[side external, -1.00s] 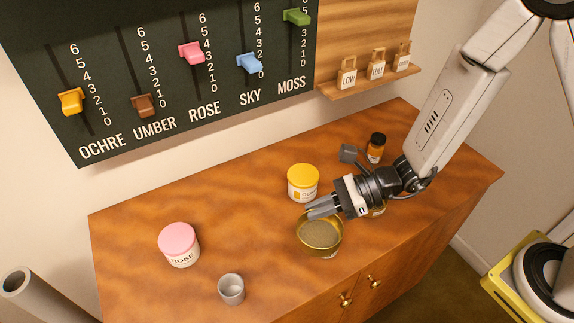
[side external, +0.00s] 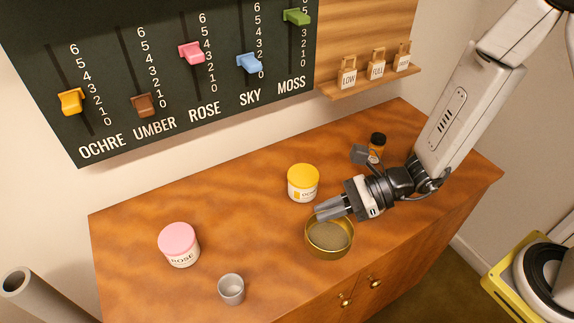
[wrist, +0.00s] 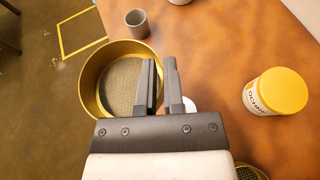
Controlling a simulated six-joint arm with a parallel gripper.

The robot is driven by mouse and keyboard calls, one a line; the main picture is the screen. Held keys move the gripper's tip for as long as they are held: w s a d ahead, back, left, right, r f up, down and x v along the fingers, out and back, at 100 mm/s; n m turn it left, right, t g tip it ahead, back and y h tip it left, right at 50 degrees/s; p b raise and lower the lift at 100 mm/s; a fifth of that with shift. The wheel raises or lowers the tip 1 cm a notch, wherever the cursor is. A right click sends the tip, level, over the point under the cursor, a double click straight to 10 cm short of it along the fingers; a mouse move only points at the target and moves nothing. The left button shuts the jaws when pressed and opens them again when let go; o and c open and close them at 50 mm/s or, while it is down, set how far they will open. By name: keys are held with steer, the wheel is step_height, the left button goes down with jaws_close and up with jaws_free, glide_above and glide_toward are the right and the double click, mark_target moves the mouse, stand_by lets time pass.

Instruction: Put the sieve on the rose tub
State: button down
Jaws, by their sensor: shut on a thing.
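My gripper (side external: 322,212) is shut on the rim of the brass sieve (side external: 329,250), a round pan with grey mesh. In the wrist view the sieve (wrist: 88,85) extends left from the fingers (wrist: 160,85). I cannot tell its height above the table. The rose tub (side external: 179,247), white with a pink lid, stands at the left of the table, well apart from the sieve. Its lid top is bare. In the wrist view only a sliver of it shows at the top edge.
A grey cup (side external: 231,290) stands near the front edge. The ochre tub (side external: 303,184), yellow-lidded, is behind the sieve. A pale round thing (wrist: 190,104) is partly hidden by the fingers. Table between rose tub and sieve is clear.

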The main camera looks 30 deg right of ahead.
steer(key=w+a+r+m+t, duration=0.1)
steer(key=w+a+r, duration=0.3)
steer(key=a, duration=0.4)
steer(key=w+a+r, duration=0.3)
steer(key=a, duration=0.4)
glide_above(183, 224)
steer(key=shift+h, duration=0.3)
step_height(183, 224, down, 9)
steer(key=shift+w+d+f, duration=0.1)
steer(key=shift+w+d, duration=0.05)
steer(key=shift+w+f, duration=0.2)
steer(key=shift+f, duration=1.6)
steer(key=shift+f, duration=0.1)
